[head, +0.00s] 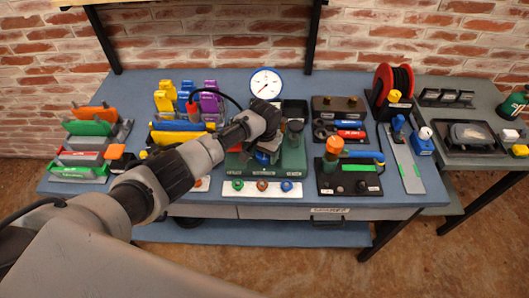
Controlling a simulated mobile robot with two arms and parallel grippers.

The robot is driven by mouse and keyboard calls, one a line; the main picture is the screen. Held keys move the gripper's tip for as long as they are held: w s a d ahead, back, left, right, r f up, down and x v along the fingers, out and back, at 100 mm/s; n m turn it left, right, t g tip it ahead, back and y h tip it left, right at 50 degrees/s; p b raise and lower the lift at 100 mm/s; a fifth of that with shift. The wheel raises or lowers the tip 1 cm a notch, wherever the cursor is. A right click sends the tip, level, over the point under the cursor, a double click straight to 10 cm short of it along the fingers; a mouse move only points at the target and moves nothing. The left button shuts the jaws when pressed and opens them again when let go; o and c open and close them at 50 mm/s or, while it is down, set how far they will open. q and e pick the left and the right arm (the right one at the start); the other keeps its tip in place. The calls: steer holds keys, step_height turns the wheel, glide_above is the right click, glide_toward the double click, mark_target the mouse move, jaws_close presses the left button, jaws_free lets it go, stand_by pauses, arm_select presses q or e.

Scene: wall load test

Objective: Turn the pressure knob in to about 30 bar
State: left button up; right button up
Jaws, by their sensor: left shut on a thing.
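The round white pressure gauge (266,84) with a blue rim stands upright at the back of the bench. My left gripper (264,150) reaches in over the green test block (293,158) in front of the gauge. It points down and is shut on the pressure knob, which is mostly hidden under the gripper and wrist. A little blue shows there, and I cannot tell whether it is the knob. My right gripper is not in view.
A white strip with green, red and blue buttons (262,186) lies in front of the block. An orange-topped device (334,146) stands to the right, and a red hose reel (392,82) behind it. Coloured racks (97,120) fill the left. Bare blue bench (135,90) shows at the back left.

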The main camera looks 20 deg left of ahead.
arm_select(q)
steer(key=m, duration=0.3)
steer(key=shift+m, duration=0.4)
steer(key=m, duration=0.4)
steer(key=shift+m, duration=0.3)
steer(key=m, duration=0.4)
steer(key=shift+m, duration=0.3)
steer(key=m, duration=0.4)
steer(key=shift+b, duration=0.35)
steer(key=m, duration=0.4)
steer(key=shift+b, duration=0.35)
steer(key=m+b, duration=0.1)
steer(key=m, duration=0.3)
steer(key=shift+m, duration=0.3)
steer(key=m+b, duration=0.1)
steer(key=m, duration=0.3)
steer(key=shift+m+b, duration=0.75)
steer(key=shift+m, duration=1.35)
